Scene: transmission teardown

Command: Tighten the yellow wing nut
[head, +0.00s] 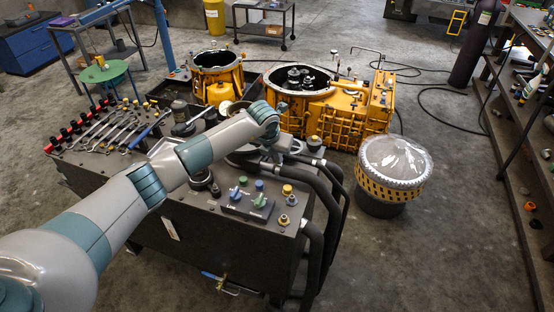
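Small coloured fittings stand on the top of the dark bench (215,222). A yellow one (287,189), which looks like the yellow wing nut, is at the right of the group. Its wings and its seating are too small to make out. My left arm reaches across the bench from the lower left. My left gripper (284,150) is beyond the yellow piece, above the back right of the bench, and appears apart from it. Its fingers are small and partly hidden by the wrist, so I cannot tell whether they are open. My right gripper is not in view.
Blue and green knobs (260,201) and brass fittings (283,219) stand near the yellow piece. Thick black hoses (325,205) run down the bench's right side. Wrenches (115,130) lie at its left. A yellow transmission housing (345,118) and a wrapped drum (393,165) stand beyond.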

